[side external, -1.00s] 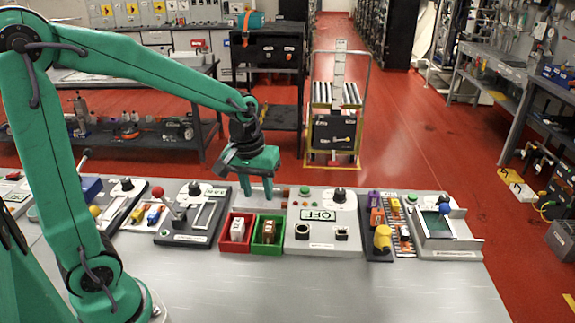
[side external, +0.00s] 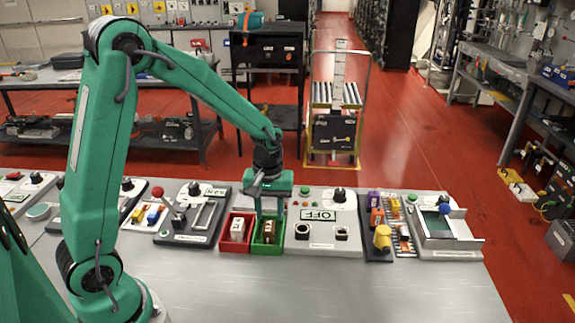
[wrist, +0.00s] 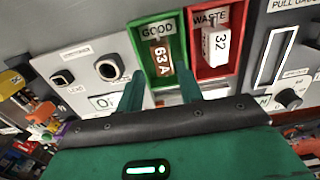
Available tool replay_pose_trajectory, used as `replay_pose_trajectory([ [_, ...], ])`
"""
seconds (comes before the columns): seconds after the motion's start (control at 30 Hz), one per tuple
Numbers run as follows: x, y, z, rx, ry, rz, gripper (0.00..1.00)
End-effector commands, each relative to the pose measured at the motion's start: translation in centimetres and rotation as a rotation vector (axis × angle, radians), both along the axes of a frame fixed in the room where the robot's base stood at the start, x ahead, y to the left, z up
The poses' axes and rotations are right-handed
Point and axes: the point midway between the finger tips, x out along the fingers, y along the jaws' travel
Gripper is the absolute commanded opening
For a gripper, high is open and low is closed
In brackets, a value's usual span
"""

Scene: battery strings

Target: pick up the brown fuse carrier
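The brown fuse carrier (side external: 267,231), marked 63 A, stands in the green bin labelled GOOD (side external: 277,246). In the wrist view the carrier (wrist: 159,57) shows between and beyond my fingertips. My gripper (side external: 269,214) points down over the green bin, with one finger to each side of the carrier as seen from the side. In the wrist view my gripper (wrist: 159,80) is open with an empty gap between its fingers. I cannot tell whether the fingertips are inside the bin walls.
A white carrier (side external: 237,230) marked 32 stands in the adjoining red WASTE bin (side external: 226,247). A grey panel with an OFF sign (side external: 316,216) and two sockets is right of the bins. A lever panel (side external: 180,234) is at left. The front bench surface (side external: 330,288) is clear.

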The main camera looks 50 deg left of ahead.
Motion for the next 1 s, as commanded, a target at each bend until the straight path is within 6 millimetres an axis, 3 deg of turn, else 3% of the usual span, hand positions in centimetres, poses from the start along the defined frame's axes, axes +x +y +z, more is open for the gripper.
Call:
replay_pose_trajectory([
  [0.43,-0.1,0.1,-1.6,0.000,0.000,0.000,0.36],
  [0.8,-0.2,0.3,-5.4,0.000,0.003,-0.001,0.36],
  [1.0,-0.2,0.3,-6.2,0.000,0.000,-0.001,0.36],
])
